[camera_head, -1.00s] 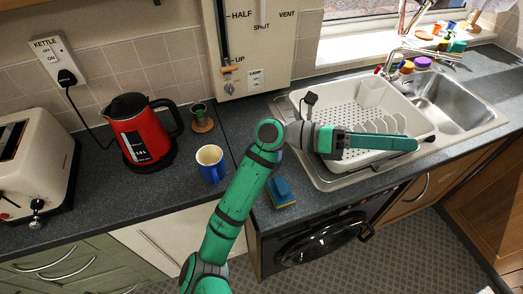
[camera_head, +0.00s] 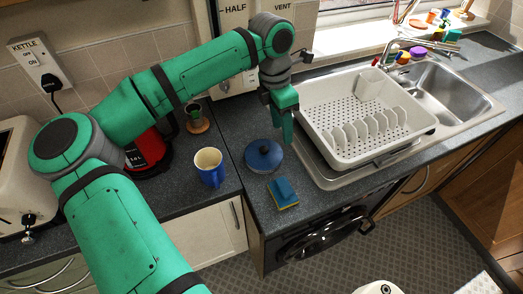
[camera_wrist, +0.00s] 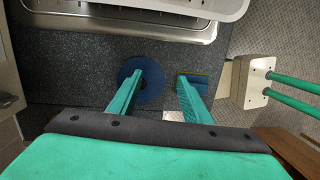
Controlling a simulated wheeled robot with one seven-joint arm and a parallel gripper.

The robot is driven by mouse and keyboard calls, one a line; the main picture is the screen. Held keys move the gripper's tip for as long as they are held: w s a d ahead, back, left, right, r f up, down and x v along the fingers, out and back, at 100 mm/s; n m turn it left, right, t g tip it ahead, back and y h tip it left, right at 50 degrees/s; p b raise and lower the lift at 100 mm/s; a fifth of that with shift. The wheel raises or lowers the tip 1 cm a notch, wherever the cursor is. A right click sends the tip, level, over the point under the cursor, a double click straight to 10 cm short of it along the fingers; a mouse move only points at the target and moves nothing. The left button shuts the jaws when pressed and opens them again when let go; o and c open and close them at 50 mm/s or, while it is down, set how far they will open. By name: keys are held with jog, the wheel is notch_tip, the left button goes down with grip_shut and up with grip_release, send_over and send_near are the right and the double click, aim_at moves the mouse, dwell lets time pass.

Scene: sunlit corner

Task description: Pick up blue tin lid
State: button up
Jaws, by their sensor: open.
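The blue tin lid (camera_head: 264,153) is round and lies flat on the dark worktop, with a dark knob-like spot at its middle. My gripper (camera_head: 287,138) points down, just right of the lid and above the worktop. In the wrist view the jaws (camera_wrist: 163,80) are open and empty. The left finger overlaps the lid (camera_wrist: 153,70) in that view and hides part of it. The right finger overlaps the blue and yellow sponge (camera_wrist: 203,78). I cannot tell the fingertips' exact height.
The sponge (camera_head: 282,192) lies just in front of the lid. A blue mug (camera_head: 210,168) stands to the left. A white dish rack (camera_head: 345,150) on the steel drainer is close on the right. The red kettle (camera_head: 151,150) is partly behind my arm.

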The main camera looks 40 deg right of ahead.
jog(key=w+a+r+t+y, duration=0.1)
jog(key=w+a, duration=0.2)
jog(key=w, duration=0.1)
send_over(264, 149)
jog(key=f, duration=0.5)
jog(key=shift+d+f, duration=0.25)
jog(key=shift+d, duration=0.05)
jog(key=shift+w+a+f, duration=0.1)
jog(key=shift+a+f, duration=0.05)
jog(key=shift+f, duration=1.15)
jog(key=shift+a+f, duration=0.15)
jog(key=shift+f, duration=1.1)
jog(key=c, duration=1.1)
